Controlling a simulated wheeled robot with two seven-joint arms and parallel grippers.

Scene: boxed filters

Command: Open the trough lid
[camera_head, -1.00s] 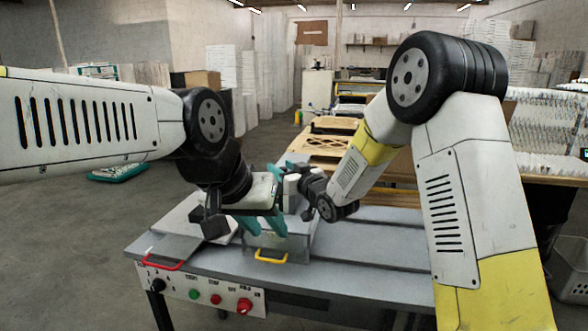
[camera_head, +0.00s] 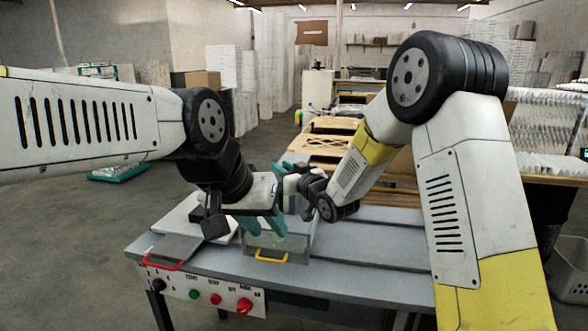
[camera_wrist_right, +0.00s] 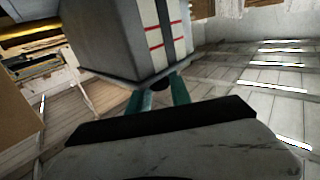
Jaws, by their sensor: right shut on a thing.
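A clear-walled trough (camera_head: 300,240) with a yellow handle (camera_head: 271,256) stands on the grey bench. A flat grey panel with a red handle (camera_head: 163,263) lies to its left; I cannot tell which part is the trough lid. My left gripper (camera_head: 268,218) is in front of the trough, its teal fingers pointing down; their opening is unclear. My right gripper (camera_head: 285,168) is just behind it, partly hidden. In the right wrist view, its teal fingers (camera_wrist_right: 163,92) close at the lower edge of a grey box-like part with red lines (camera_wrist_right: 115,40).
The bench front carries a control panel with green and red buttons (camera_head: 244,305). The bench top (camera_head: 380,255) right of the trough is clear. A wooden table (camera_head: 330,145) with stacked goods stands behind. My two grippers are very close together.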

